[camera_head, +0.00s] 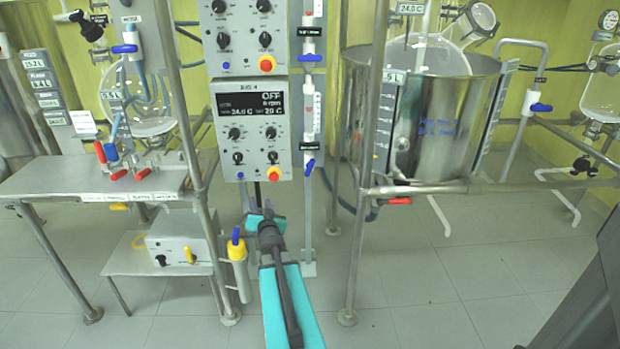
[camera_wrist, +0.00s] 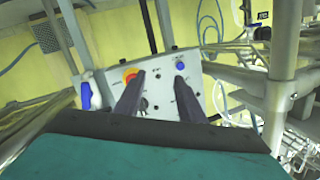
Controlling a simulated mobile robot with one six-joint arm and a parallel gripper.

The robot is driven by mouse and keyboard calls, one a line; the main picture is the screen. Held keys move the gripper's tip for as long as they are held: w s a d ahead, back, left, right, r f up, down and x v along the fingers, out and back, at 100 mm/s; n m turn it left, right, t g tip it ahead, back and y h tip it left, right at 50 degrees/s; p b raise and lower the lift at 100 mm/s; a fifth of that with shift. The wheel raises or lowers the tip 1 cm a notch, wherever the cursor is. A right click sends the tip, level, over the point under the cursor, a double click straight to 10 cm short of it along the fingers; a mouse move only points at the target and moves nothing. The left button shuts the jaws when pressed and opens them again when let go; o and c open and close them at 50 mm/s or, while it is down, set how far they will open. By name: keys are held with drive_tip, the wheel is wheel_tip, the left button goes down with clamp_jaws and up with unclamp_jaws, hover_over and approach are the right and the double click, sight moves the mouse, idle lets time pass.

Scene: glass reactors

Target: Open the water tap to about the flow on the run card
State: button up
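Blue tap handles show on the white vertical flow-meter pipes: a lower blue handle (camera_head: 309,167) right of the lower control box, and an upper one (camera_head: 311,57). The lower flow meter (camera_head: 308,108) stands above the lower handle; its reading is too small to tell. In the wrist view a blue handle (camera_wrist: 86,96) on a white fitting stands left of the fingers, apart from them. My gripper (camera_wrist: 159,80) is open and empty, its fingers in front of the control box; the head view shows it (camera_head: 266,208) below that box. I cannot make out which card is the run card.
The lower control box (camera_head: 254,128) has an orange-red knob and a display reading OFF. A steel vessel (camera_head: 440,125) stands right on a frame. A steel bench (camera_head: 90,182) with red and blue handles is left. A yellow-collared holder (camera_head: 237,249) is close beside my arm.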

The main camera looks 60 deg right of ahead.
sight(310, 169)
drive_tip(key=s+d+r+m+g+h+b, duration=0.2)
drive_tip(key=s+d+r+h+b, duration=0.1)
drive_tip(key=s+d, duration=1)
drive_tip(key=shift+s+r+m+h, duration=0.2)
drive_tip(key=shift+s+m+h, duration=0.1)
drive_tip(key=shift+h, duration=0.1)
drive_tip(key=shift+w+d, duration=0.1)
drive_tip(key=shift+d, duration=0.15)
drive_tip(key=shift+b+x, duration=0.85)
drive_tip(key=shift+x, duration=5.9)
drive_tip(key=shift+f, duration=0.1)
clamp_jaws()
